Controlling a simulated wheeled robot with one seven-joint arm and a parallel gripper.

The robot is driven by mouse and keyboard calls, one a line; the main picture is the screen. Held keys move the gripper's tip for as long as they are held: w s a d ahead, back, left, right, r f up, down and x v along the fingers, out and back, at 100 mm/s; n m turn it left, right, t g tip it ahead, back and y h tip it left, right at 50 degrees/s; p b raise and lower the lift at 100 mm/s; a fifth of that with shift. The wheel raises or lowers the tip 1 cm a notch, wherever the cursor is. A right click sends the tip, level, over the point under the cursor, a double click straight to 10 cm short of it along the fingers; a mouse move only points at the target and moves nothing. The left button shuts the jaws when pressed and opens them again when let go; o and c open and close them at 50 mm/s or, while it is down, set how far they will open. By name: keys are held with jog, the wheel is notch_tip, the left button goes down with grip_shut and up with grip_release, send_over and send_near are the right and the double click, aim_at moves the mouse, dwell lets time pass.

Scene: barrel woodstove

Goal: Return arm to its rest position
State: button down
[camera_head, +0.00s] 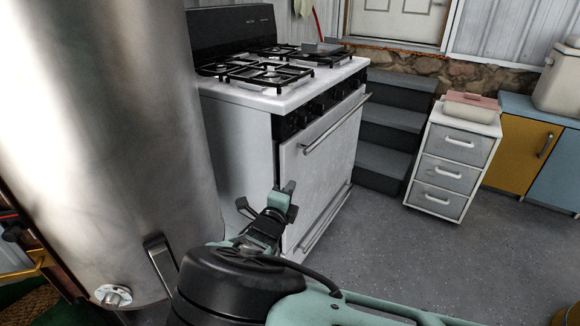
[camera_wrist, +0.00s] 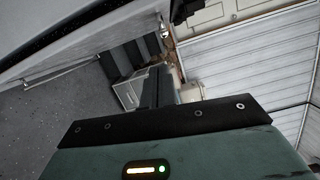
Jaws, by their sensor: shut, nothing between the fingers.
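My arm reaches in from the bottom of the head view, over the floor in front of the stove. My gripper (camera_head: 289,200) is near the stove's front left corner, beside the oven door (camera_head: 322,165). I cannot tell whether it touches the stove. In the wrist view my gripper (camera_wrist: 157,75) shows its fingers together in the middle, with nothing held between them. The wrist view is tilted, with the stove edge (camera_wrist: 90,40) along its upper left.
A large metal barrel (camera_head: 95,130) stands close on the left. The white stove (camera_head: 235,135) has black grates (camera_head: 265,75). Grey steps (camera_head: 385,150), a white drawer unit (camera_head: 452,160) and yellow and blue cabinets (camera_head: 525,150) stand behind.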

jog(key=s+d+m+g+h, duration=0.2)
jog(key=s+d+m+g, duration=0.15)
jog(key=d+m, duration=0.25)
jog(key=s+d+m+g+h, duration=0.1)
jog(key=s+d+m+g, duration=0.1)
jog(key=d+m+g, duration=0.4)
jog(key=s+d+r+m+g+y, duration=0.15)
jog(key=s+m+g, duration=0.25)
jog(key=s+m, duration=0.6)
jog(key=s+r+m+g+y, duration=0.2)
jog(key=s+r+m+y, duration=0.2)
jog(key=s+r+m, duration=0.45)
jog(key=s+r+m+g+y, duration=0.2)
jog(key=s+r+m+y, duration=0.3)
jog(key=s+m, duration=0.7)
notch_tip(320, 180, up, 14)
jog(key=s+a+n+p, duration=0.1)
jog(key=s+p, duration=0.1)
jog(key=p, duration=1.1)
jog(key=shift+s+f+n+p, duration=0.25)
jog(key=shift+n+p, duration=0.1)
